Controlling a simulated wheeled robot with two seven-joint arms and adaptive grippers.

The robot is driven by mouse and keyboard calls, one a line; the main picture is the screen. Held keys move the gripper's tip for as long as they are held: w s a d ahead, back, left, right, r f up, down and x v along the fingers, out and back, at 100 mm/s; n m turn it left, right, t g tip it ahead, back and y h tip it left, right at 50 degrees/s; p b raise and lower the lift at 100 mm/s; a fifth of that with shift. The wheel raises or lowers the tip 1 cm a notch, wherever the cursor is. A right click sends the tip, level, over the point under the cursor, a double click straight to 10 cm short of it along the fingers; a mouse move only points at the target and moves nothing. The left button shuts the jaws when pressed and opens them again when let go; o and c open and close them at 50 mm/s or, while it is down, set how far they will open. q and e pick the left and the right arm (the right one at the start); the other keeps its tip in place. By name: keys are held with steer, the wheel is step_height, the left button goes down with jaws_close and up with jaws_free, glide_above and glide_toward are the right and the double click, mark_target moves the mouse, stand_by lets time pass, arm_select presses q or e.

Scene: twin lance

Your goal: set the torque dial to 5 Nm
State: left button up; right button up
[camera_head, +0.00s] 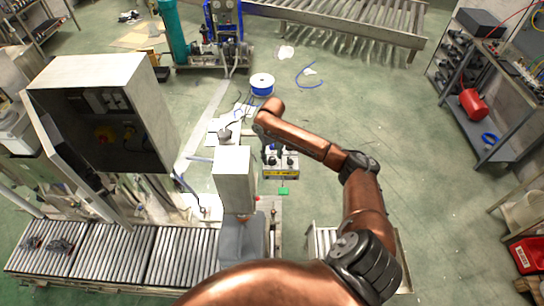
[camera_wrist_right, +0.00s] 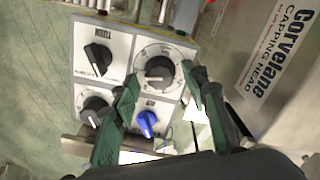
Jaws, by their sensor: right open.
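A grey control panel (camera_head: 281,165) with a yellow lower edge stands near the middle of the head view. The right wrist view shows its face close up, with a large dial (camera_wrist_right: 158,72) on a round white scale, a black knob (camera_wrist_right: 97,59), another dark knob (camera_wrist_right: 95,109) and a blue knob (camera_wrist_right: 147,123). The lettering and the dial's setting are too small to read. My right gripper (camera_wrist_right: 161,76) is open, its green fingers on either side of the large dial. I cannot tell whether they touch it. My left gripper is not in view.
A white box marked "Corvelane capping head" (camera_wrist_right: 272,62) is close to the right finger. In the head view, a tall pale column (camera_head: 234,178) stands left of the panel and a roller conveyor (camera_head: 115,252) runs along the lower left. Open green floor lies right of my arm.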

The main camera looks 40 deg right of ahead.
mark_target(272, 158)
steer(key=shift+r, duration=0.1)
step_height(272, 158, up, 12)
stand_by(0.5)
stand_by(0.5)
